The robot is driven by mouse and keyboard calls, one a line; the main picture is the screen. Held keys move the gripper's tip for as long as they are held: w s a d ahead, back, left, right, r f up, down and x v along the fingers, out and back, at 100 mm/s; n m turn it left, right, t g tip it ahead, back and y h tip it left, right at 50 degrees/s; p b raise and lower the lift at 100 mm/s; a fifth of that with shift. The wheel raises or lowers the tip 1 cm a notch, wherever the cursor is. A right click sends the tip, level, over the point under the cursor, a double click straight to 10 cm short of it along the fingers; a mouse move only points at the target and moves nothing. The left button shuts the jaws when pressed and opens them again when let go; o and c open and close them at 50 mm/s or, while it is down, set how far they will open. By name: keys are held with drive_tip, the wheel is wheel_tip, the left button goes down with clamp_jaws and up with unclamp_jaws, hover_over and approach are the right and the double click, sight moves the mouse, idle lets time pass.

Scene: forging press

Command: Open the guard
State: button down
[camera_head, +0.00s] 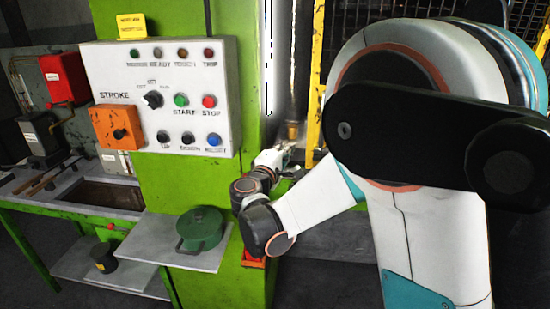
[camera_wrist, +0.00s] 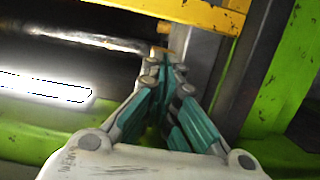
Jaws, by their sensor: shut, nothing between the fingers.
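The guard appears as a yellow frame (camera_head: 317,75) with dark mesh behind the green press column. In the wrist view, a yellow bar (camera_wrist: 190,12) crosses the top, with a grey upright beside my gripper. My gripper (camera_head: 289,148) is right of the control panel, low beside the yellow frame. In the wrist view its teal fingers (camera_wrist: 166,62) are shut and empty. A small brass-coloured piece (camera_wrist: 163,52) shows at the fingertips; I cannot tell whether they touch it. My arm hides part of the guard in the head view.
A white control panel (camera_head: 225,105) with buttons and lamps is on the green column (camera_head: 192,20). A workbench (camera_head: 65,203) is at left. A bright glowing bar (camera_wrist: 45,88) lies left of my fingers.

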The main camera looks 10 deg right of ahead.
drive_tip(key=shift+s+d+r, duration=0.1)
drive_tip(key=shift+s+d, duration=0.2)
drive_tip(key=shift+d, duration=0.3)
drive_tip(key=shift+s+d, duration=0.3)
drive_tip(key=shift+d, duration=0.3)
drive_tip(key=s+d, duration=0.4)
drive_tip(key=d, duration=1)
drive_tip(key=s+d+b, duration=0.1)
drive_tip(key=s+d, duration=0.4)
drive_tip(key=d, duration=0.8)
drive_tip(key=shift+d, duration=0.35)
drive_tip(key=s+a+p, duration=0.1)
drive_tip(key=s+a, duration=0.6)
drive_tip(key=a, duration=0.2)
